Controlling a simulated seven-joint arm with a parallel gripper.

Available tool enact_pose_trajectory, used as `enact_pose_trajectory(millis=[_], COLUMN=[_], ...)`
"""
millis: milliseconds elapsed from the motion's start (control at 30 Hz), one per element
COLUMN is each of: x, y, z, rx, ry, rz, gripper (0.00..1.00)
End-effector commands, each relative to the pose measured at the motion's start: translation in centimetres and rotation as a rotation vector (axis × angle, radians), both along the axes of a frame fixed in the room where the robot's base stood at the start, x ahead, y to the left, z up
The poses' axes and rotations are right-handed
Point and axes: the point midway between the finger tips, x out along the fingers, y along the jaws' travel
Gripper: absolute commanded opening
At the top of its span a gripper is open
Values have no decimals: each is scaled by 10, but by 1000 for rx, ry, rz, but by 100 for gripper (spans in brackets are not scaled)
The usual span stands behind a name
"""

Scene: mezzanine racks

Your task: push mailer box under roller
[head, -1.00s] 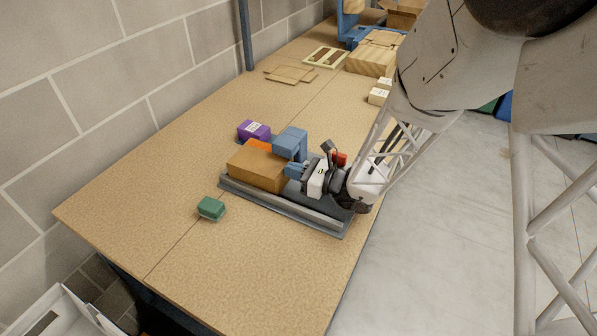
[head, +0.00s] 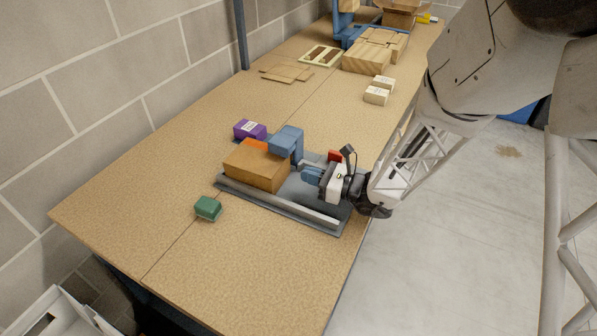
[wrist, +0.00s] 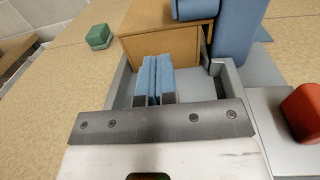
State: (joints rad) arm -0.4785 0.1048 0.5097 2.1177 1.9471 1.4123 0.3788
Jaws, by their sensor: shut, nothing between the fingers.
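The brown mailer box (head: 254,169) sits in the grey tray (head: 282,211) at its left end. The blue roller piece (head: 287,141) stands at the back, with its head above the box's right back part. In the wrist view the box (wrist: 167,47) fills the far end of the tray, and the blue head (wrist: 194,9) overhangs its top. My gripper (head: 306,174) is shut and empty, low over the tray, to the right of the box. Its blue fingers (wrist: 153,62) point at the box's near face. A gap shows between them in the head view.
A purple box (head: 250,130) and an orange item lie behind the mailer box. A green box (head: 208,208) is left of the tray. A red block (head: 335,156) is at the tray's back right. Bare table lies in front.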

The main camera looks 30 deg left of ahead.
Motion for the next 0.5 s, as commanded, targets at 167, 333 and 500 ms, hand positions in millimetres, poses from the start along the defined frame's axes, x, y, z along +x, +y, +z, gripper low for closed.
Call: enact_pose_trajectory(millis=[167,333,500], x=[2,4,5], y=[-24,-44,-63], z=[0,0,0], rx=[0,0,1], ry=[1,0,0], rz=[-2,-3,-2], gripper=[0,0,0])
